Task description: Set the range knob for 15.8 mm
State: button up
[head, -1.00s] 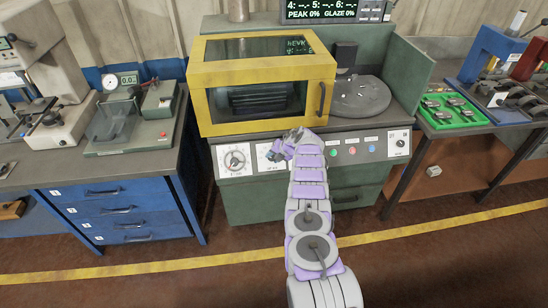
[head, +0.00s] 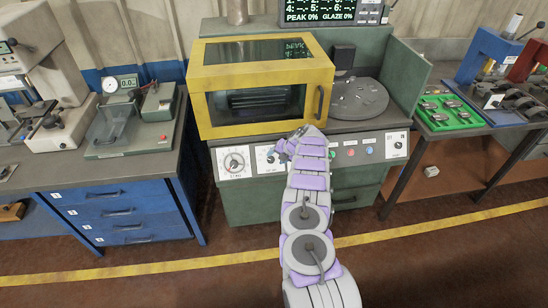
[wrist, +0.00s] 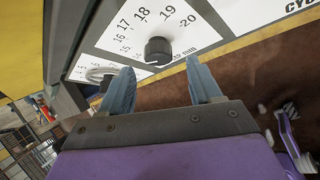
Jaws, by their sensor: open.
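The black range knob (wrist: 158,50) shows in the wrist view on a white scale plate (wrist: 130,35) with numbers from about 15 to 20 and "mm". Which number it points to I cannot tell. My gripper (wrist: 160,65) is open, its two blue-grey fingers apart, one to the left and one to the right below the knob in the picture. Nothing is between the fingers, and whether they touch the knob is unclear. In the head view my gripper (head: 275,152) is at the panel's second white plate (head: 264,160) and hides its knob.
Coloured buttons (head: 350,152) and a switch plate (head: 397,145) are to the right. A yellow-framed enclosure (head: 262,124) stands above the panel.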

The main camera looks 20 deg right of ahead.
jog(key=p+v, duration=0.2)
jog(key=v, duration=1.1)
jog(key=shift+p, duration=0.4)
